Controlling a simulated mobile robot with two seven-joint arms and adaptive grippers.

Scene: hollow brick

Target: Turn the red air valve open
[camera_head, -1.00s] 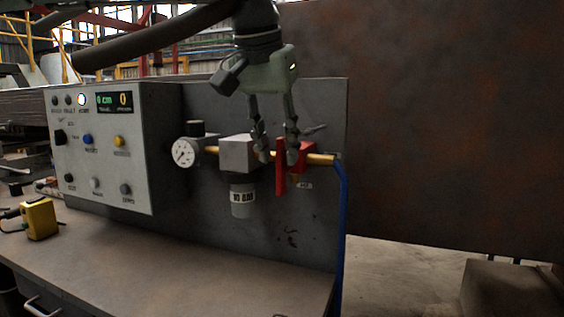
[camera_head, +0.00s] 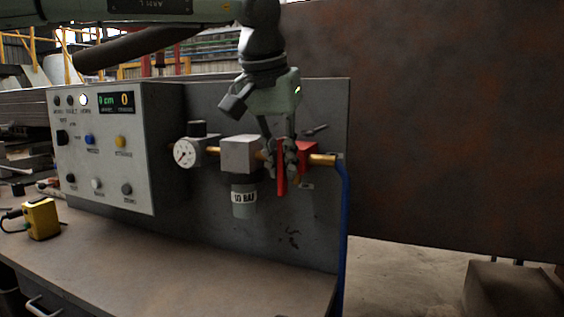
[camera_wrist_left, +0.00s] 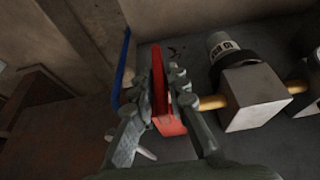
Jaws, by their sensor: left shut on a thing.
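The red air valve (camera_head: 306,155) sits on the brass pipe at the right of the grey panel. Its red lever (camera_head: 281,172) hangs straight down in the head view. My left gripper (camera_head: 281,160) comes from above and is shut on the lever, one finger on each side of it. In the left wrist view, the fingers (camera_wrist_left: 166,97) flank the red lever (camera_wrist_left: 158,75), and the red valve body (camera_wrist_left: 170,125) shows below it. The fingers hide part of the lever's upper end. My right gripper is not in view.
Left of the valve are a grey filter block (camera_head: 240,154) with a labelled bowl and a round gauge (camera_head: 184,153). A blue hose (camera_head: 342,230) drops from the pipe's right end. A control box (camera_head: 103,150) and a yellow device (camera_head: 40,218) stand further left. The bench front (camera_head: 180,270) is clear.

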